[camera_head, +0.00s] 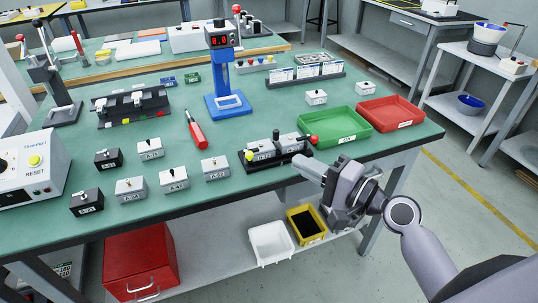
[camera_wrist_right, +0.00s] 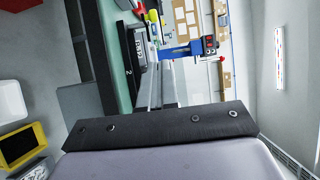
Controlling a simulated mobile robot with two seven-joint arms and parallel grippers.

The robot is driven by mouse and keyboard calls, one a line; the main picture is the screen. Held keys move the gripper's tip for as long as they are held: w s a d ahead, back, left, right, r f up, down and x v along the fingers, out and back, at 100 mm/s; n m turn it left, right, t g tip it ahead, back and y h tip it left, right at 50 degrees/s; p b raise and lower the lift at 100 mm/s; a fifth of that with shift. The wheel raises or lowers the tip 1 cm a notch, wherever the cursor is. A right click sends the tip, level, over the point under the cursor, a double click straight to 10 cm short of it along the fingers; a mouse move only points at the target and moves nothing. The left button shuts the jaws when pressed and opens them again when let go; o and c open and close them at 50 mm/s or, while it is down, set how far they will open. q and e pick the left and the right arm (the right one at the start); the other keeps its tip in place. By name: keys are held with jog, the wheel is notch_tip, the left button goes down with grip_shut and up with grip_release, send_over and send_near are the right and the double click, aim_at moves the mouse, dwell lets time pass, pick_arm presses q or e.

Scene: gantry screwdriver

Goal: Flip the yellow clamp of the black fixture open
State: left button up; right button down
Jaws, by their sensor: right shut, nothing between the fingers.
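The black fixture (camera_head: 268,160) stands near the front edge of the green table, with white labelled boxes in it. A yellow ball knob (camera_head: 249,156) is at its left end and a red ball knob (camera_head: 314,139) at its right end. The clamp's exact angle is too small to tell. My right gripper (camera_head: 296,166) is shut and empty, just in front of the fixture's right half. In the right wrist view, its fingers (camera_wrist_right: 164,72) point past the fixture (camera_wrist_right: 125,48). I cannot tell whether they touch it. My left gripper is out of view.
A green tray (camera_head: 334,141) and a red tray (camera_head: 412,122) lie right of the fixture. A blue screwdriver stand (camera_head: 211,108) is behind it. A red-handled tool (camera_head: 197,134) and several small boxes (camera_head: 174,182) lie to its left. Bins (camera_head: 268,259) sit on the shelf below.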

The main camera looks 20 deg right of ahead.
aim_at(252, 152)
jog(key=w+a, duration=0.4)
jog(key=shift+w+a+p, duration=0.1)
jog(key=shift+a+p, duration=0.25)
jog(key=shift+a, duration=0.05)
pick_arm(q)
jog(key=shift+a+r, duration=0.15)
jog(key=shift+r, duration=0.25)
pick_arm(e)
jog(key=shift+w+a, duration=0.15)
jog(key=shift+a, duration=0.5)
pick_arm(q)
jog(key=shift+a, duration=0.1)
